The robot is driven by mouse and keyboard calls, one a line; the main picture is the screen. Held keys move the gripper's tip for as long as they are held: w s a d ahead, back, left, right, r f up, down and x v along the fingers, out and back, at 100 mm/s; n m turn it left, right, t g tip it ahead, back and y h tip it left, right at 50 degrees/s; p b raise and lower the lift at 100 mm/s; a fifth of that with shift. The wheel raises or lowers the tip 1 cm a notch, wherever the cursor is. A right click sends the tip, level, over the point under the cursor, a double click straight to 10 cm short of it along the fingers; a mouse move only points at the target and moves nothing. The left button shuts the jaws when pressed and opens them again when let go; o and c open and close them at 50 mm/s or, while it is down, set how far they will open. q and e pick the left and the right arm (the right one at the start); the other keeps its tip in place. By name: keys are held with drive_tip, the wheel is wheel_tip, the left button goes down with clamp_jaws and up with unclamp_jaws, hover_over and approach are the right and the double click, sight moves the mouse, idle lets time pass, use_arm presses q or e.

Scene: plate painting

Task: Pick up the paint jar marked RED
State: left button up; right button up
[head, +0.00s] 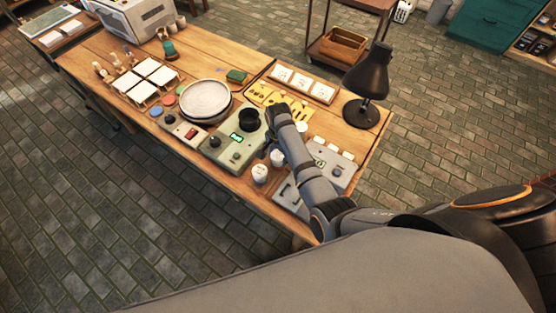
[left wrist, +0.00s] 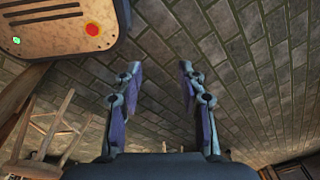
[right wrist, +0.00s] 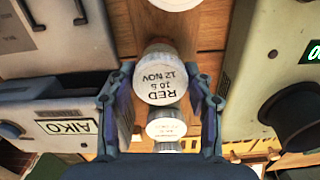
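The jar marked RED (right wrist: 160,82), with a white lid reading "RED 10 & 12 NOV", stands between the fingers of my right gripper (right wrist: 161,72) in the right wrist view. Narrow gaps show beside the lid, so the gripper looks open around it. In the head view the RED jar appears to be the white jar (head: 277,157) just below my right gripper (head: 271,146), partly hidden by the arm. My left gripper (left wrist: 158,70) is open and empty above the brick floor, out of the head view.
Another white jar (head: 260,173) stands nearer the front edge, and more jars (right wrist: 166,128) line up behind the RED one. A green device (head: 235,140) and a grey box (right wrist: 55,35) flank the row closely. A black lamp (head: 368,75) stands at the table's right.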

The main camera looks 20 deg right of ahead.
drive_tip(key=c, duration=0.7)
drive_tip(key=shift+o, duration=0.2)
drive_tip(key=shift+r, duration=0.1)
